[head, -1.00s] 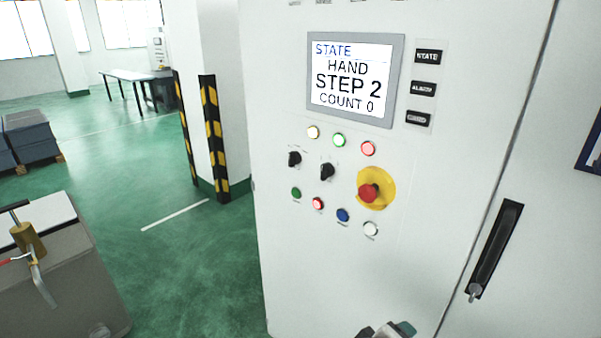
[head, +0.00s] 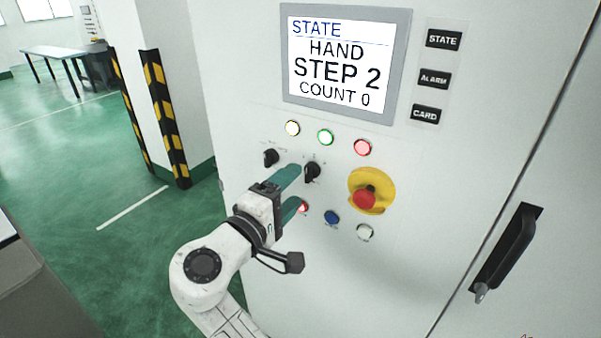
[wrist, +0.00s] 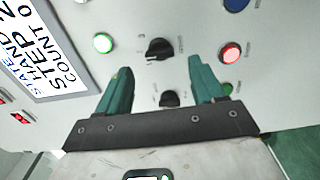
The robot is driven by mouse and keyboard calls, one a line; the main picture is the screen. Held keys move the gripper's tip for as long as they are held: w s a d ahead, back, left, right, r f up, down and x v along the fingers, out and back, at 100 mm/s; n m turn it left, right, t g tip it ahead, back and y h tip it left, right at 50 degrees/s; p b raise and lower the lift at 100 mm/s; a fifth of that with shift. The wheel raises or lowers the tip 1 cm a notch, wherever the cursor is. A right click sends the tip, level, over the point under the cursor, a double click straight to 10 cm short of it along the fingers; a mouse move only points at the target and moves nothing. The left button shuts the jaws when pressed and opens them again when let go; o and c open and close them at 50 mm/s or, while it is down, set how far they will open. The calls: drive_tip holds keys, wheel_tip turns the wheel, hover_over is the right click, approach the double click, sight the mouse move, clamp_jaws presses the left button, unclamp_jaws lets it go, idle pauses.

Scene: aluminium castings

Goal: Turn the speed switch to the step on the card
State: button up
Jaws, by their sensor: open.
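Two black rotary switches sit on the white cabinet front, a left one (head: 271,157) and a right one (head: 312,171); their labels are too small to read. In the wrist view the right switch (wrist: 158,48) lies just beyond my fingertips, and the left switch (wrist: 170,98) shows between the fingers. My gripper (head: 299,187) is open and empty, its green fingers (wrist: 160,68) pointing at the panel, one above and one below the right switch's level. Contact cannot be told. The screen (head: 338,65) reads STATE, HAND, STEP 2, COUNT 0. No card page shows.
Black STATE (head: 443,39), ALARM (head: 434,79) and CARD (head: 426,114) keys stand right of the screen. A red emergency button (head: 365,198) on yellow is close right of the switches. Lamps and coloured buttons surround them. A black door handle (head: 508,250) sticks out further right.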

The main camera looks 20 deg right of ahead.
sight(306, 177)
drive_tip(key=shift+p+x, duration=0.4)
drive_tip(key=shift+x, duration=1.65)
drive_tip(key=shift+f, duration=0.1)
drive_tip(key=c, duration=1.1)
